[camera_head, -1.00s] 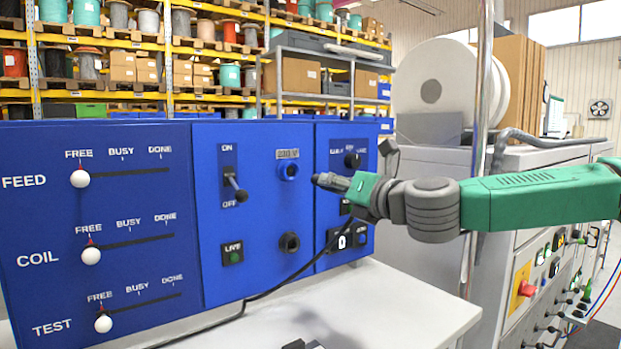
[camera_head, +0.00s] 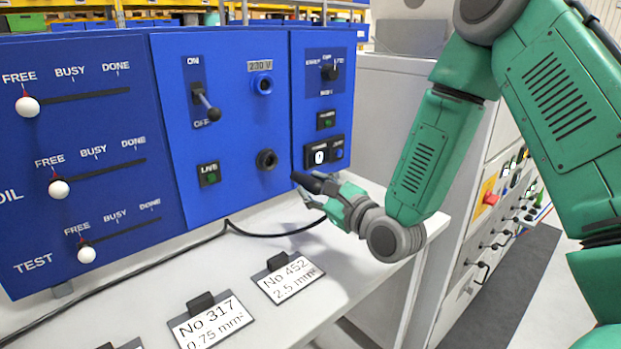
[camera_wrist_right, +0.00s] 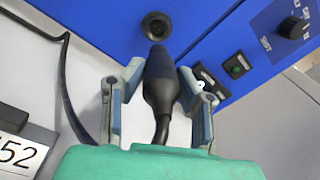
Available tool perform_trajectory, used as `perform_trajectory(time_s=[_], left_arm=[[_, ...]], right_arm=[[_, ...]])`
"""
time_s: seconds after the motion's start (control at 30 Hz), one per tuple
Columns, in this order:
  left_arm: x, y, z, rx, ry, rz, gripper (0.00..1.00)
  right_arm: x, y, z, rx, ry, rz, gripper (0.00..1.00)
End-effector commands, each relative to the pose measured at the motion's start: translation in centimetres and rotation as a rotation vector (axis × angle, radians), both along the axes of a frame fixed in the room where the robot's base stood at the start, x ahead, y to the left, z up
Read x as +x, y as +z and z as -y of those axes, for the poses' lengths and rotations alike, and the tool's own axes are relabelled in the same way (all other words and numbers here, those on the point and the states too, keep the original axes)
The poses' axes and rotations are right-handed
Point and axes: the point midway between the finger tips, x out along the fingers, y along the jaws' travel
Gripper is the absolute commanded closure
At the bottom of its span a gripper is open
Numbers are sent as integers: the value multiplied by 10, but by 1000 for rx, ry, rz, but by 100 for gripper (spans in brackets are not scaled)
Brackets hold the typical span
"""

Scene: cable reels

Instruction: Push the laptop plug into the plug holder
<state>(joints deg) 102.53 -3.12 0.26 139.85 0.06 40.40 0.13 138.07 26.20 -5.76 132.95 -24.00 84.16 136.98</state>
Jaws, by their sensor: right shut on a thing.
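The laptop plug (camera_head: 308,182) is black with a cable, and it also shows in the wrist view (camera_wrist_right: 161,82). My right gripper (camera_head: 320,190) is shut on it; in the wrist view the fingers (camera_wrist_right: 161,72) lie on both sides of the plug body. A round black socket (camera_head: 266,159), which looks like the plug holder, is low on the blue panel. It shows just beyond the plug tip in the wrist view (camera_wrist_right: 157,25). In the head view a gap separates plug and socket. My left gripper is not in view.
The black cable (camera_head: 130,275) runs over the white table (camera_head: 250,318). Label cards (camera_head: 290,279) stand in front.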

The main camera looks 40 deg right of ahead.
Motion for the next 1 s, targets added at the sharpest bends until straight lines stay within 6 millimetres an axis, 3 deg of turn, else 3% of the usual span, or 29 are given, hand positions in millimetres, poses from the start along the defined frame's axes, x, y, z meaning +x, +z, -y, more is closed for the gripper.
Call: perform_trajectory(time_s=[0.6, 1.0], left_arm=[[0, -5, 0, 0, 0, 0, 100], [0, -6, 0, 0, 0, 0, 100]], right_arm=[[57, 1, -6, -1, 0, 1, 100], [71, 1, -6, 3, -2, 1, 100]])
